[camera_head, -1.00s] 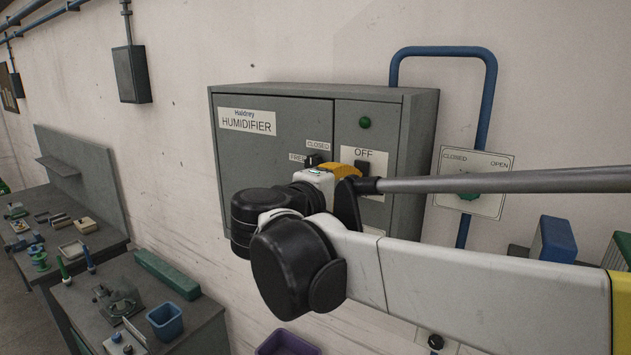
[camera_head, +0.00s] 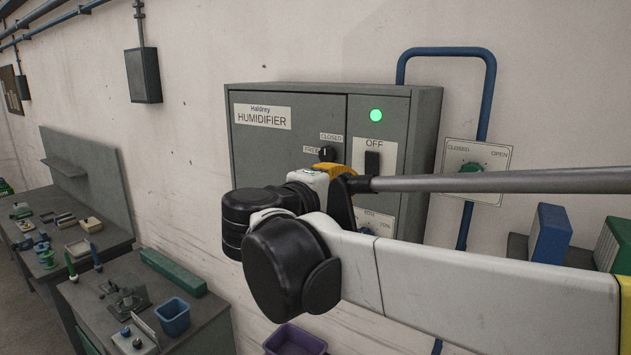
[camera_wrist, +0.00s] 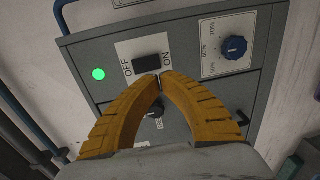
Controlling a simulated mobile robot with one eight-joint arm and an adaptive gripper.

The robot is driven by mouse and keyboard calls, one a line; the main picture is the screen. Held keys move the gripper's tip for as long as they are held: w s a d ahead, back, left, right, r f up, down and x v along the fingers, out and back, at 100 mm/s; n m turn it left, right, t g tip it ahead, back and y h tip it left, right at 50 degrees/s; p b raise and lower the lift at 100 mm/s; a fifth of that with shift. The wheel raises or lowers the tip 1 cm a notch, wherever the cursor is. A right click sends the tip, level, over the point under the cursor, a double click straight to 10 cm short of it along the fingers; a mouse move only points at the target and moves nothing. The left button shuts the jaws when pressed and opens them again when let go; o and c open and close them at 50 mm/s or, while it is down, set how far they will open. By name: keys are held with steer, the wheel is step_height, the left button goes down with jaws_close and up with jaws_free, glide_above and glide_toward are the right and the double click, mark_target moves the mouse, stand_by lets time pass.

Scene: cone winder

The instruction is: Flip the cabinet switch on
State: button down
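The grey humidifier cabinet (camera_head: 285,165) hangs on the wall. Its black rocker switch (camera_head: 372,163) sits on a white plate below a lit green lamp (camera_head: 376,115). In the wrist view the switch (camera_wrist: 147,65) lies between the OFF and ON labels, and the green lamp (camera_wrist: 99,74) glows. My gripper (camera_wrist: 160,77) has two orange fingers with tips nearly together just beside the switch; nothing shows between them. Whether the tips touch the switch I cannot tell. In the head view my gripper (camera_head: 340,172) is mostly hidden behind my arm.
A blue dial (camera_wrist: 234,48) with percent marks and a black knob (camera_head: 326,154) are on the cabinet. A green valve handle (camera_head: 470,167) on a blue pipe is to the right. Benches (camera_head: 200,316) with small items stand at lower left.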

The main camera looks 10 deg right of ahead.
steer(key=s+a+f+b, duration=0.1)
steer(key=s+a+b, duration=0.1)
steer(key=s+a, duration=0.3)
steer(key=s+d+f+m+g+y+b, duration=0.1)
steer(key=s+d+f+b, duration=0.15)
steer(key=f+b, duration=0.45)
steer(key=s+d+f+m+g+y+b, duration=0.15)
steer(key=d+f, duration=0.25)
steer(key=f, duration=0.8)
steer(key=s+d+f+g+y+b, duration=0.1)
steer(key=d+f+g+y+b, duration=0.15)
steer(key=f+b, duration=0.45)
steer(key=s+f+m+y+b, duration=0.2)
steer(key=f+b, duration=0.4)
steer(key=f, duration=0.6)
steer(key=s+a+f+m+y+b, duration=0.1)
steer(key=s+f+b, duration=0.4)
steer(key=f, duration=0.7)
steer(key=s+a+f+m+y+b, duration=0.1)
steer(key=s+f+m+y+b, duration=0.2)
steer(key=f+b, duration=0.4)
step_height(320, 180, down, 5)
steer(key=shift+s+y, duration=0.15)
steer(key=shift+y, duration=0.35)
steer(key=shift+a+m, duration=0.1)
steer(key=shift+m, duration=0.15)
